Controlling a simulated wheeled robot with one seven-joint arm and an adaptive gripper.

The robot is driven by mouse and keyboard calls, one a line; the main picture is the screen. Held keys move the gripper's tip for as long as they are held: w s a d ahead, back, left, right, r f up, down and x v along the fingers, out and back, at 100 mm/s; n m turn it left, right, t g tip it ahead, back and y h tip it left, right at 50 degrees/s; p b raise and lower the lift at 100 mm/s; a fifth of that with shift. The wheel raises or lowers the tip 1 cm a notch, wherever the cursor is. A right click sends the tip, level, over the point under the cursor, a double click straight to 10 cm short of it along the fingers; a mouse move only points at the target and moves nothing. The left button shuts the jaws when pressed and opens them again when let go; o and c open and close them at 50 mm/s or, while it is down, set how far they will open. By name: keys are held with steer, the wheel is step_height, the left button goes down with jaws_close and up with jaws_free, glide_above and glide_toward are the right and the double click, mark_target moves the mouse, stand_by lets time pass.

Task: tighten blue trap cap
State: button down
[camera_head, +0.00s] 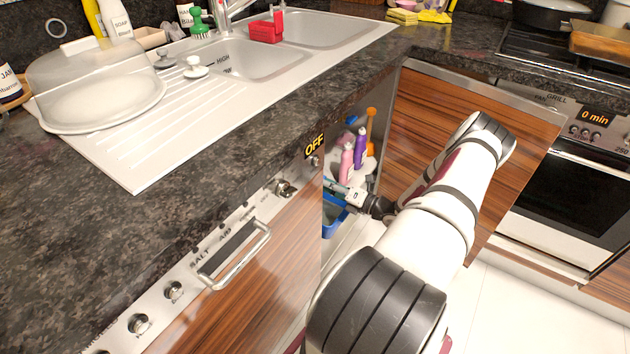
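My arm reaches into the open cabinet under the sink from the right. My gripper (342,188) is at the cabinet's opening, small in the picture and partly hidden by the cabinet front on the left. Its fingers cannot be made out, so whether it is open or shut does not show. I cannot make out the blue trap cap; the cabinet front hides much of the inside. A blue container (334,218) shows low in the cabinet, just below my gripper.
Pink (346,163) and purple (360,147) bottles and an orange-handled item (370,128) stand in the cabinet behind my gripper. The dishwasher front (250,290) with its handle (235,256) bounds the left. An open wooden door (480,130) stands at the right. White floor is clear below.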

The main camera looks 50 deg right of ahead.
steer(key=shift+w+m, duration=0.15)
steer(key=shift+m, duration=0.15)
steer(key=c, duration=1.6)
jaws_free()
steer(key=shift+w, duration=0.1)
steer(key=s, duration=0.8)
steer(key=s+d, duration=0.1)
steer(key=s, duration=0.3)
steer(key=shift+s, duration=0.15)
